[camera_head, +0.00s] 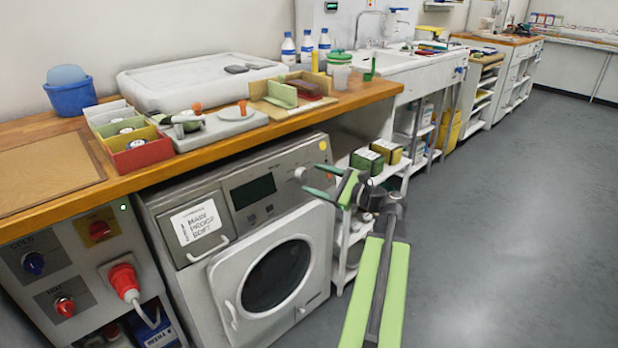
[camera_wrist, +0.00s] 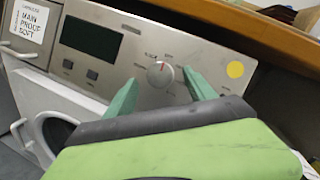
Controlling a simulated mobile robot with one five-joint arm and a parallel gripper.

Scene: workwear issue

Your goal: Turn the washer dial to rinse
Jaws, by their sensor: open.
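The washer (camera_head: 270,238) is a grey front-loader under the wooden counter, with its round door shut. Its dial (camera_wrist: 160,74) is a round silver knob with a red pointer mark, ringed by small labels too blurred to read. The dial also shows at the right of the panel in the head view (camera_head: 301,174). My gripper (camera_wrist: 162,93) is open and empty in front of the panel. In the wrist view its two green fingertips appear on either side of the dial, just below it. In the head view my gripper (camera_head: 318,182) is close to the dial; contact cannot be told.
A dark display (camera_wrist: 90,38) and a label drawer (camera_head: 197,222) lie left of the dial, and a yellow sticker (camera_wrist: 235,70) lies right. The wooden counter edge (camera_head: 245,135) overhangs the panel. Shelves with tins (camera_head: 367,161) stand to the right. The grey floor (camera_head: 520,220) is open.

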